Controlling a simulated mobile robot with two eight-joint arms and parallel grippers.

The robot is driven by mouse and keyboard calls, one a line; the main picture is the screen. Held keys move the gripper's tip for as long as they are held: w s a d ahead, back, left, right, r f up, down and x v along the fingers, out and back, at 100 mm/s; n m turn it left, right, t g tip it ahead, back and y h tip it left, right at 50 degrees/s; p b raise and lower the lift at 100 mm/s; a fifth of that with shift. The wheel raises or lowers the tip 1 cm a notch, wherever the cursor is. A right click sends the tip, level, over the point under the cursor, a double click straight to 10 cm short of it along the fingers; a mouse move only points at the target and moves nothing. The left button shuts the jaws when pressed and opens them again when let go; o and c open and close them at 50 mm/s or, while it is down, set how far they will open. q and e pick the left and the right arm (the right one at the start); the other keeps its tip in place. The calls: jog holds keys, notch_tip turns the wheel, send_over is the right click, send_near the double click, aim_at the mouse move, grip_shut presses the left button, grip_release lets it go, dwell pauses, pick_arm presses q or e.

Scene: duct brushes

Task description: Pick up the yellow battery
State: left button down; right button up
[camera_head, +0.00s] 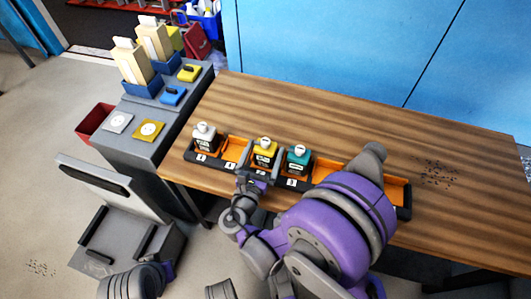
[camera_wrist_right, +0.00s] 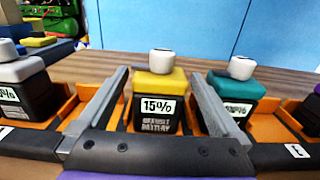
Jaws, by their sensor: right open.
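The yellow battery (camera_head: 264,150), with a white knob on top and a dark body, stands upright in a slot of the orange tray (camera_head: 327,167) on the wooden table. In the right wrist view the yellow battery (camera_wrist_right: 157,100) bears a "15%" label. My right gripper (camera_head: 262,167) is open, one finger on each side of the battery. In the right wrist view its fingers (camera_wrist_right: 158,78) flank the battery, with gaps showing on both sides.
A white-topped battery (camera_head: 204,137) stands to the left and a teal-topped one (camera_head: 298,158) close on the right. A grey counter (camera_head: 152,145) with blue holders and small colored pads is at the left. The wooden table (camera_head: 340,115) behind the tray is clear.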

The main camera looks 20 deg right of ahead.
grip_shut()
dwell(0.3)
